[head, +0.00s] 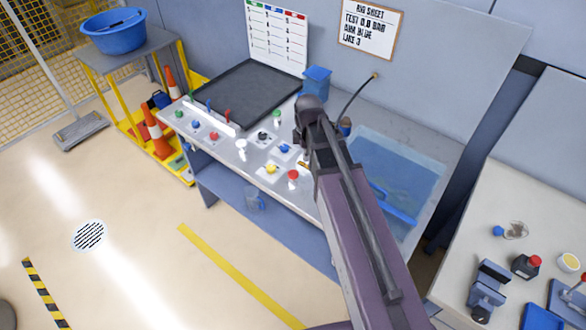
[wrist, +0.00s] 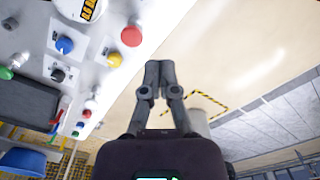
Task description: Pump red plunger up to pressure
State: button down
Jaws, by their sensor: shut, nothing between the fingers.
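A red round-topped plunger (head: 293,175) stands near the front edge of the grey bench in the head view. In the wrist view the red plunger (wrist: 131,36) shows up and to the left of my gripper (wrist: 158,68). My gripper is shut and empty, its two fingers together, and a visible gap separates it from the plunger in that picture. In the head view my arm hides most of the gripper. Whether the fingertips touch anything cannot be told from there.
Yellow (head: 271,169), blue (head: 284,148) and green (head: 277,114) knobs stand close by on the bench. A black tray (head: 245,92) lies behind them. A blue-tinted basin (head: 385,165) is to the right of my arm. Open floor (head: 130,260) lies in front.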

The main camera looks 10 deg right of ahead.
aim_at(293, 173)
jog(key=w+a+r+n, duration=0.1)
jog(key=w+a+n, duration=0.2)
jog(key=n, duration=0.7)
jog(key=w+p, duration=0.1)
jog(key=w, duration=0.1)
jog(key=shift+w+a, duration=0.15)
jog(key=shift+w, duration=0.25)
jog(key=shift+f, duration=0.15)
notch_tip(293, 173, down, 14)
jog(key=b, duration=1.4)
dwell(0.3)
notch_tip(293, 173, down, 3)
jog(key=b, duration=0.3)
jog(key=shift+r, duration=0.2)
jog(key=shift+s, duration=0.1)
